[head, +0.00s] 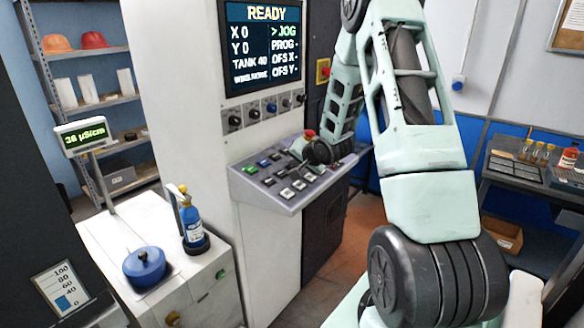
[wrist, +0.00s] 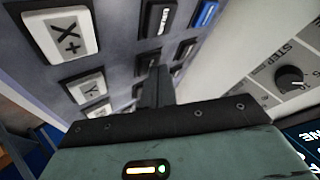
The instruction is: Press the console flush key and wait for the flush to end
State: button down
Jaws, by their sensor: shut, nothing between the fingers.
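The console panel (head: 262,195) slopes out below a screen (head: 263,45) that reads READY, with TANK 40 and a marker beside JOG. The panel has white, dark, blue and green keys; I cannot tell which is the flush key. My gripper (head: 289,157) is over the upper middle of the panel. In the wrist view its fingers (wrist: 158,82) are shut and empty, with the tips over a dark key they partly hide. I cannot tell whether they touch it. A dark key (wrist: 157,18) with an unreadable label and a blue key (wrist: 206,12) lie beyond.
A white X+ key (wrist: 62,36) is left of the fingers. Knobs (head: 253,113) line the strip above the panel, and a red button (head: 309,134) is close behind my gripper. A meter (head: 83,135) reads 38 µS/cm. A blue bottle (head: 192,222) stands on the white cabinet.

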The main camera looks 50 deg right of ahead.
dwell(0.5)
jog(key=shift+s+r+p, duration=0.15)
jog(key=shift+r+p, duration=0.5)
jog(key=shift+p, duration=0.05)
jog(key=r+p, duration=0.2)
jog(key=s+r+p, duration=0.1)
jog(key=r+p, duration=0.1)
jog(key=r, duration=0.1)
dwell(1.0)
